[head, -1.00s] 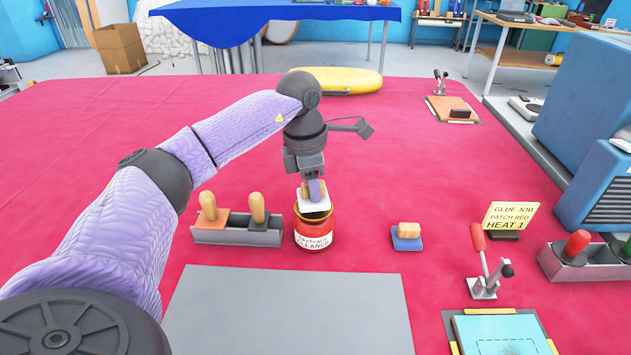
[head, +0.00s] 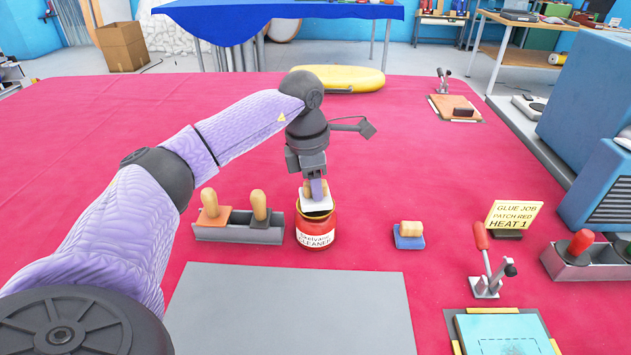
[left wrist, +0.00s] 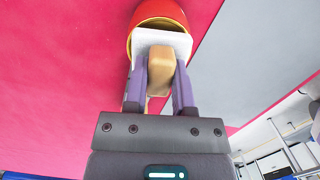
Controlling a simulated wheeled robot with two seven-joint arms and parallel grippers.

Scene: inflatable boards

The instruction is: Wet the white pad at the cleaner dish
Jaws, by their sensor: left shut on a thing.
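The white pad (head: 317,205) with its tan wooden handle is held by my left gripper (head: 317,188) at the mouth of the red cleaner dish (head: 318,227), which is labelled CLEANER. In the left wrist view my left gripper (left wrist: 161,85) is shut on the tan handle (left wrist: 161,68), with the white pad (left wrist: 165,41) across the opening of the red dish (left wrist: 160,14). The pad hides much of the opening, and I cannot tell how deep it sits. My right gripper is not in view.
A grey holder (head: 238,234) with two wooden-handled tools stands left of the dish. A blue pad with a tan handle (head: 409,236) lies to the right. A grey mat (head: 290,310) lies in front. A toggle clamp (head: 487,270) and a yellow sign (head: 513,216) stand further right.

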